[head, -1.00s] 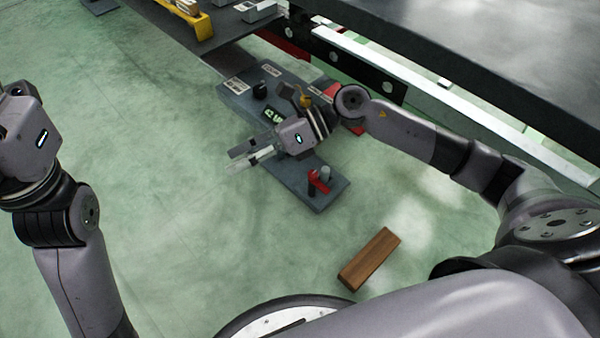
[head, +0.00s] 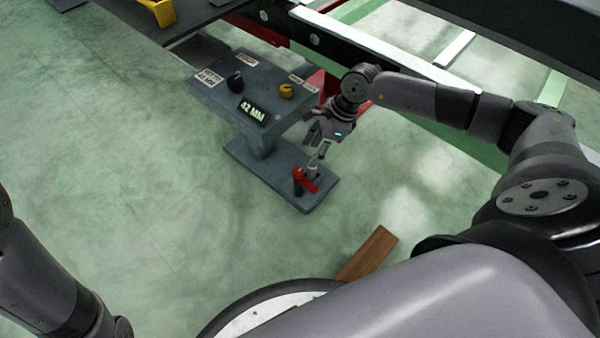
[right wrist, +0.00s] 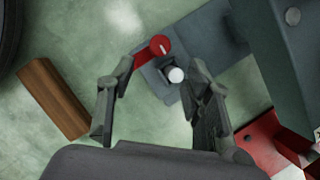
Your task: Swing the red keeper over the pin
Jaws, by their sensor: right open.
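The red keeper (head: 307,183) sits on the low grey foot plate (head: 262,174) of the stand, beside the upright grey pin (head: 313,168). In the right wrist view, the keeper's round red end (right wrist: 160,46) and the pin's pale top (right wrist: 176,75) are side by side; the keeper is not over the pin. My right gripper (head: 321,150) is open and empty, pointing down just above the pin. In the wrist view its fingers (right wrist: 162,75) stand apart, with the pin between them, nearer the right finger. My left gripper is out of view; only its arm shows at lower left.
The stand's upper panel (head: 226,97) carries a black knob (head: 235,82), a yellow part (head: 287,91) and a "42 MM" display (head: 253,110). A wooden block (head: 368,255) lies on the floor near my base. Chassis rails (head: 400,65) run behind my right arm. The floor at left is clear.

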